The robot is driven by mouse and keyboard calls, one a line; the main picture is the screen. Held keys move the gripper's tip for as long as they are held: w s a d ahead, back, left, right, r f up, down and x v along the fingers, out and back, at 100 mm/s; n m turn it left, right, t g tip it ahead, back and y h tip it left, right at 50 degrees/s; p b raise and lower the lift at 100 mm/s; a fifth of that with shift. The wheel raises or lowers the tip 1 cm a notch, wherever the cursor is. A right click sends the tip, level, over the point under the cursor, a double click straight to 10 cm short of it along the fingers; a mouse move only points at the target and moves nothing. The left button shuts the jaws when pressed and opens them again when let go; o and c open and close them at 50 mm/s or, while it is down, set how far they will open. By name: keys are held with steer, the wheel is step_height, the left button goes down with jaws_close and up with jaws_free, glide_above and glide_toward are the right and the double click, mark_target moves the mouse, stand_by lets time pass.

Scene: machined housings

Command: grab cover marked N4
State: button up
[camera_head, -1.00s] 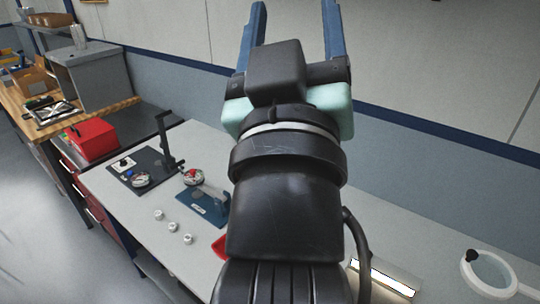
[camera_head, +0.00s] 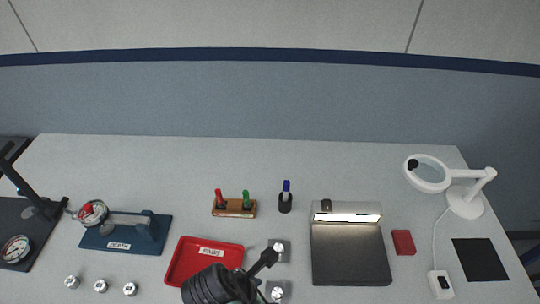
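Three small round pale metal pieces stand in a row at the bottom left of the table: a left one (camera_head: 72,282), a middle one (camera_head: 100,286) and a right one (camera_head: 130,289). Dark marks on their tops are too small to read, so I cannot tell whether any is a cover marked N4. A black ribbed part, which may be of my arm, stands at the bottom edge and hides part of the red tray (camera_head: 187,262).
A blue stand (camera_head: 95,238) with a dial gauge (camera_head: 93,212) sits behind the pieces. A lit black inspection plate (camera_head: 350,260), a red block (camera_head: 403,242), a marker holder (camera_head: 234,208) and a magnifier lamp (camera_head: 465,200) stand farther right. The table's back strip is clear.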

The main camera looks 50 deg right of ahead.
mark_target(277, 292)
steer(key=x, duration=0.9)
steer(key=shift+w+d+f, duration=0.2)
steer(key=shift+w+f, duration=0.1)
steer(key=shift+f, duration=0.05)
steer(key=shift+c, duration=0.2)
jaws_close()
